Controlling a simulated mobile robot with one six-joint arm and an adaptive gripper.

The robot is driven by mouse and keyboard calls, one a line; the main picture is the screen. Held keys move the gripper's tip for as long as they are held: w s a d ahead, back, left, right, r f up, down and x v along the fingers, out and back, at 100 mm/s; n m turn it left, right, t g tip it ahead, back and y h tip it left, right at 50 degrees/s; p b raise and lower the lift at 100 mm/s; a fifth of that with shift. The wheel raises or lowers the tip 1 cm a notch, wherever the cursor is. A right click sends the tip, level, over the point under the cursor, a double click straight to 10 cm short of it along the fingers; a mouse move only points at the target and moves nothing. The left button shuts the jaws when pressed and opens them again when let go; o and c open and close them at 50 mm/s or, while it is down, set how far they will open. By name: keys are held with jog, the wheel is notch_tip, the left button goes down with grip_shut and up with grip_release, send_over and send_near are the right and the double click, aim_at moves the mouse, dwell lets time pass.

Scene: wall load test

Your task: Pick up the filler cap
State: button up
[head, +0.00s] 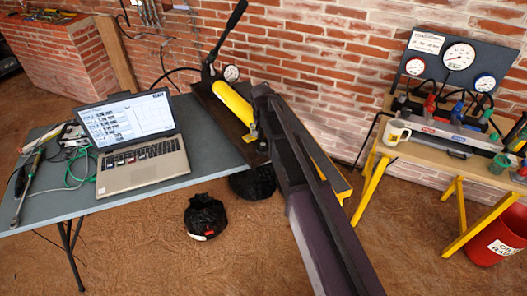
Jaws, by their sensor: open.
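I cannot make out the filler cap for sure; it is too small or hidden in the head view. A hydraulic unit with a yellow cylinder (233,103), a long black lever (233,25) and a round gauge (231,73) stands against the brick wall in the middle. A large dark beam-like part crosses from there to the bottom edge and hides what is behind it.
A grey-blue table (137,203) with an open laptop (141,154) and cables stands left. A wooden bench (430,154) at right holds a white mug (396,132), a gauge panel (457,58) and coloured fittings. Black bags (206,216) and a red bin (497,238) are on the floor.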

aim_at(263, 145)
jog(key=shift+w+f+b, duration=0.15)
jog(key=shift+f+b, duration=0.7)
jog(key=shift+f, duration=0.3)
jog(key=shift+w+a+f+b, duration=0.1)
jog(key=shift+w+f+b, duration=0.05)
jog(key=shift+f+b, duration=1.15)
jog(key=shift+w+f+b, duration=0.1)
jog(key=shift+f+b, duration=1.15)
jog(key=c, duration=0.7)
jog(key=shift+s+r, duration=0.1)
jog(key=shift+s, duration=0.1)
jog(key=c, duration=0.5)
